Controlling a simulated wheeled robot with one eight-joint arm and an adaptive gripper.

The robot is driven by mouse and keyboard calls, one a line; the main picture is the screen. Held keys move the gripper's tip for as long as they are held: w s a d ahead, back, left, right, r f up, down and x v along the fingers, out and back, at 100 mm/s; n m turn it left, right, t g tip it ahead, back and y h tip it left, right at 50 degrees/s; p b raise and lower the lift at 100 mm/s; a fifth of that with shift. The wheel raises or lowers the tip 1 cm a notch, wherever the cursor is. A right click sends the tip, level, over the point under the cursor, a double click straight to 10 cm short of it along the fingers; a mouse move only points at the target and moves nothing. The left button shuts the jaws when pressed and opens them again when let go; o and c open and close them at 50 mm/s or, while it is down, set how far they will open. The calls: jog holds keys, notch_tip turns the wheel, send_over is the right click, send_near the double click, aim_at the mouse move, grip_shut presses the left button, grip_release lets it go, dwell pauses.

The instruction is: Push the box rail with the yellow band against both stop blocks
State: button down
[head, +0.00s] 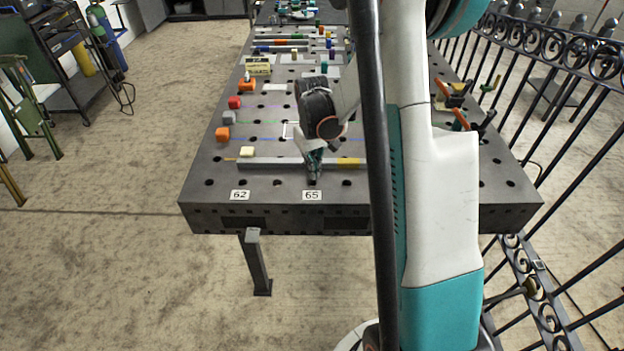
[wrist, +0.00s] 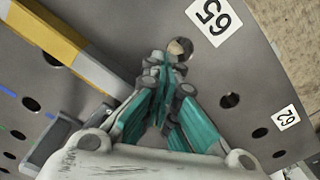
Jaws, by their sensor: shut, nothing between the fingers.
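The box rail (head: 275,163) is a long grey bar lying left to right near the table's front edge. Its yellow band (head: 348,162) is right of my gripper, and its right end is hidden behind my arm. The rail also shows at upper left in the wrist view (wrist: 105,70), with the yellow band (wrist: 48,33). My gripper (head: 314,178) is shut and empty, pointing down on the rail's near side, close to label 65. In the wrist view its fingertips (wrist: 168,58) are beside the rail; I cannot tell whether they touch it. I cannot identify the stop blocks with certainty.
A pale yellow block (head: 247,152) is at the rail's left end. Orange (head: 222,133), grey (head: 229,117) and red (head: 234,102) blocks line the table's left side. Orange-handled clamps (head: 460,118) are at right. Tags 62 (head: 240,195) and 65 (head: 312,196) mark the front.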

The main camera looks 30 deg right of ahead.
jog(key=shift+s+a, duration=0.65)
jog(key=shift+s, duration=0.35)
notch_tip(320, 180, up, 8)
jog(key=p, duration=0.5)
dwell(0.5)
